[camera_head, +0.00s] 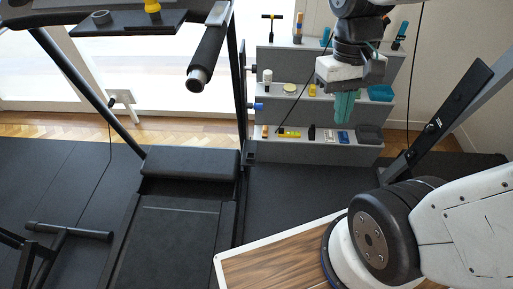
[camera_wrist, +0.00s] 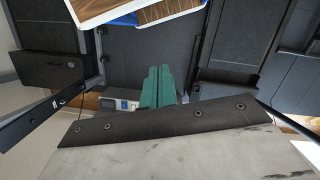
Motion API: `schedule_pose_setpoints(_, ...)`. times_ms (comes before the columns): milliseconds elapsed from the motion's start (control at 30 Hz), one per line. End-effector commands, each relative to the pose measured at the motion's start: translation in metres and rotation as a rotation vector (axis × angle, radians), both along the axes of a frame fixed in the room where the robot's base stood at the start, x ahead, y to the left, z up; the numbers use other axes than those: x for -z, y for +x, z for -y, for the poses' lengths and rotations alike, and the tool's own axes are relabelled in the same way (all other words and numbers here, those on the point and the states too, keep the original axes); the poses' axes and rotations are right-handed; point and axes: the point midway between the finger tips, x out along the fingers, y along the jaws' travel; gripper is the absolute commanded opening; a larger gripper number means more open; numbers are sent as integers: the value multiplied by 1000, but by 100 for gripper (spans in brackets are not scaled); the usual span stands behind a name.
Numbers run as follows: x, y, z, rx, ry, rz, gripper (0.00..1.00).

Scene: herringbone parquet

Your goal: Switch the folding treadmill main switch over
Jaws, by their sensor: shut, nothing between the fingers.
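The folding treadmill (camera_head: 180,222) stands at the left in the head view, with its dark belt, motor hood (camera_head: 190,163), upright posts and a padded handle. In the wrist view part of its dark deck (camera_wrist: 234,45) shows at the upper right. I cannot make out its main switch for certain in either view. My gripper (camera_head: 344,118) has green fingers, shut and empty, and hangs to the right of the treadmill, in front of the grey shelf rack. The wrist view shows the same closed fingers (camera_wrist: 158,72), touching nothing I can see.
A grey stepped rack (camera_head: 310,152) with several small items stands behind my gripper. A slanted black bar (camera_head: 440,118) with a small pale mark rises at the right. A black stand (camera_head: 70,233) lies low at the left.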

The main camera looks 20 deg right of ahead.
Motion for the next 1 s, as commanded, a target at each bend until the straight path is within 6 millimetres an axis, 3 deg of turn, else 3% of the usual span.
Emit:
schedule_pose_setpoints(467,102,96,47,73,-62,-82,0)
schedule_pose_setpoints(767,195,154,80,127,-99,-36,0)
schedule_pose_setpoints(1000,285,191,102,176,-109,39,0)
